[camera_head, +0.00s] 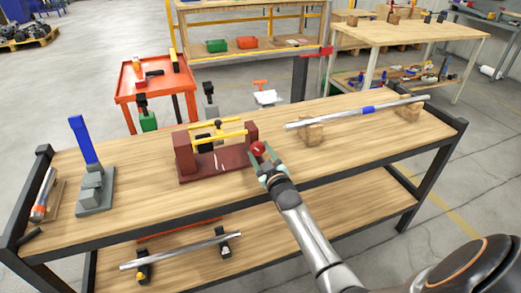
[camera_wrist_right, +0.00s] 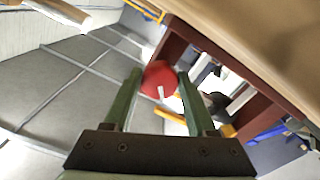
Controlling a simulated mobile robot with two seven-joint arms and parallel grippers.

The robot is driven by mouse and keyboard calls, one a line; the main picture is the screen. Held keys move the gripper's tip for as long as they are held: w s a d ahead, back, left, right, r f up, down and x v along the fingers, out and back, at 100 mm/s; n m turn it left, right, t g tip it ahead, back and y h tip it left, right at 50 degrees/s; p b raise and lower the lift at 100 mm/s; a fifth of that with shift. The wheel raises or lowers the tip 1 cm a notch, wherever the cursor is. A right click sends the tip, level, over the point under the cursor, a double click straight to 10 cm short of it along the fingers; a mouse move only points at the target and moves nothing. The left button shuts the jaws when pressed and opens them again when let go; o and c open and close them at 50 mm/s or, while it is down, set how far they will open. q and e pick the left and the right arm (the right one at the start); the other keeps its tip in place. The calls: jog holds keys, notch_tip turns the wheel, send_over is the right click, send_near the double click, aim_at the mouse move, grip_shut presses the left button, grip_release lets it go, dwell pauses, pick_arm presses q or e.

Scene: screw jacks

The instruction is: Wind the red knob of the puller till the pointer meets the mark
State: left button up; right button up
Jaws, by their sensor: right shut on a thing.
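The puller (camera_head: 215,165) is a dark red frame with yellow rods, standing on the middle of the wooden bench. Its red knob (camera_head: 258,148) sits at the frame's right end. My right gripper (camera_head: 263,160) is shut on the knob. In the right wrist view the red knob (camera_wrist_right: 160,78) lies between the two green fingers (camera_wrist_right: 157,95), with a small white stripe on it. Part of the puller's frame (camera_wrist_right: 255,110) shows behind it. The pointer and the mark are too small to tell apart. My left gripper is not in view.
A grey stand with a blue lever (camera_head: 85,140) is at the bench's left. A metal bar with a blue band (camera_head: 368,110) rests on wooden blocks at the right. The bench top (camera_head: 340,150) is clear in front of that bar. A red cart (camera_head: 160,92) stands behind.

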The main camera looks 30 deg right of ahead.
jog(key=m+p, duration=0.1)
jog(key=m, duration=0.5)
jog(key=shift+a+m+p, duration=0.1)
jog(key=shift+m+p, duration=0.2)
jog(key=shift+p, duration=0.1)
jog(key=m, duration=1.1)
jog(key=shift+a+m, duration=0.15)
jog(key=shift+m, duration=0.25)
jog(key=m+b, duration=0.1)
jog(key=m, duration=0.2)
jog(key=shift+r+m, duration=0.1)
jog(key=shift+m, duration=0.3)
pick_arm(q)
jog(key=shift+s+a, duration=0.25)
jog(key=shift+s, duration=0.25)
pick_arm(e)
jog(key=shift+m, duration=0.8)
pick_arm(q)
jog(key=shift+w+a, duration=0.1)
pick_arm(e)
jog(key=o, duration=1.4)
